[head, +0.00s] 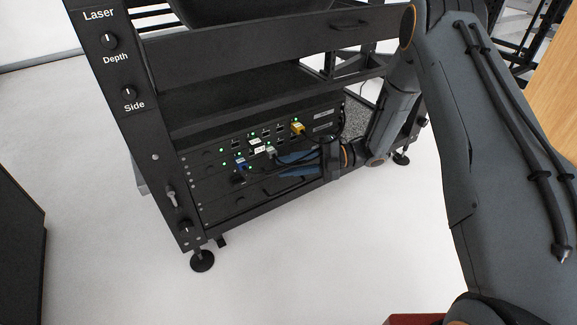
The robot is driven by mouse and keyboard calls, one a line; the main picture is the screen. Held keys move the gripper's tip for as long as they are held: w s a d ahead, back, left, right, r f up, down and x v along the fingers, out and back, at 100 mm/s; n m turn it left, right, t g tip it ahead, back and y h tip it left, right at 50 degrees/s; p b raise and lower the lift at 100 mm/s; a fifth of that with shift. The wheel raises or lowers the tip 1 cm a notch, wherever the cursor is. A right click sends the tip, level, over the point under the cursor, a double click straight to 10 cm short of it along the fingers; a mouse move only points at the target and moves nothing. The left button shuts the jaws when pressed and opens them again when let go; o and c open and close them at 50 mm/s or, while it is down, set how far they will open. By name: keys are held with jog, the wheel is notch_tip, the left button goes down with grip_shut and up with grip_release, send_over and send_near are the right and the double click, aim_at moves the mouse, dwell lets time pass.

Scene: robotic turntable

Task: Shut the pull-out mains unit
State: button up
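The low part of the black rack holds a unit with a front panel (225,160) of green lights, sockets and plugs, including a yellow plug (297,127). Below it is a plain dark front with a handle (283,185). I cannot tell for sure which of these is the mains unit, or how far it stands out. My gripper (278,166) is in front of this low part, its two bluish fingers pointing left with a dark gap between them. It looks open and empty. Its fingers and body hide part of the fronts; contact cannot be told.
The rack's left post (125,90) carries Depth and Side knobs. A drawer front with a handle (349,24) and a crossbar (270,100) lie above the low units. Cables hang by the plugs. A dark box (20,240) stands at left; the white floor (110,260) between is clear.

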dwell(0.4)
jog(key=shift+p+v, duration=1.4)
jog(key=shift+v, duration=2.55)
jog(key=shift+s, duration=0.2)
